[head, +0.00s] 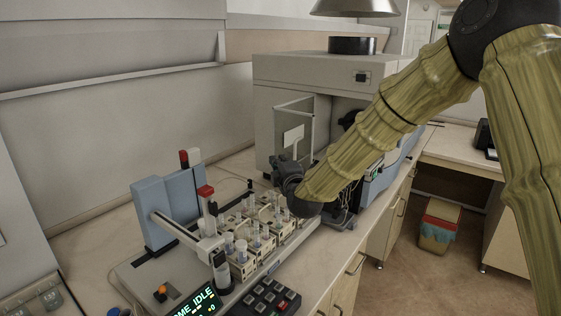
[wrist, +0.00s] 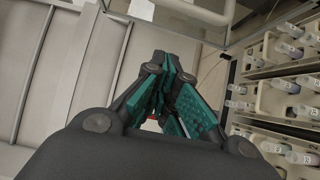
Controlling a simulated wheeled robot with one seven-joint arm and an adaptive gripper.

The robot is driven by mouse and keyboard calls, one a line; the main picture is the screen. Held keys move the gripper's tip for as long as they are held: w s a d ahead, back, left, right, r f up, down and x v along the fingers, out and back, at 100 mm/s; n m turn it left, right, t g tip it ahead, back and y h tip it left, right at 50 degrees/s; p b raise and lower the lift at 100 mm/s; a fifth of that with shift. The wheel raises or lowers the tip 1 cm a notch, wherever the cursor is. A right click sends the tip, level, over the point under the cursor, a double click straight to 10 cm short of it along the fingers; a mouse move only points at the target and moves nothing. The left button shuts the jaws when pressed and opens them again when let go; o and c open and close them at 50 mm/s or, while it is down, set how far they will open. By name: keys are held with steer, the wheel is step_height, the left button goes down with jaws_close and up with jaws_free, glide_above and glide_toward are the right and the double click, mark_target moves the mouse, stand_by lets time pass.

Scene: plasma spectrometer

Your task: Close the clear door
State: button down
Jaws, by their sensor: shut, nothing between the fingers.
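The clear door (head: 308,122) is a see-through framed panel with a white label, on the front of the large grey spectrometer (head: 288,92). It stands swung out, with the dark inside of the machine showing to its right. In the wrist view, part of the door's frame and clear pane (wrist: 196,12) crosses the top. My gripper (head: 277,166) is just below the door's lower edge in the head view, partly hidden by my own arm. In the wrist view, my gripper (wrist: 165,62) has its green-padded fingers together and empty, pointing toward the door's edge. I cannot tell whether it touches the door.
An autosampler with racks of capped vials (head: 243,246) stands on the bench below my gripper; vials (wrist: 290,85) fill the wrist view's right side. A blue tower (head: 166,214) rises at left. The wall is behind. A bin (head: 438,226) is on the floor.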

steer(key=w+p, duration=0.1)
steer(key=w+d+p, duration=0.1)
steer(key=w+p, duration=0.1)
steer(key=w+d+p, duration=0.1)
steer(key=w, duration=0.1)
steer(key=shift+d+f+p, duration=0.15)
steer(key=shift+f+p, duration=0.1)
steer(key=shift+p, duration=0.1)
stand_by(0.3)
steer(key=shift+r, duration=0.1)
steer(key=shift+d, duration=0.1)
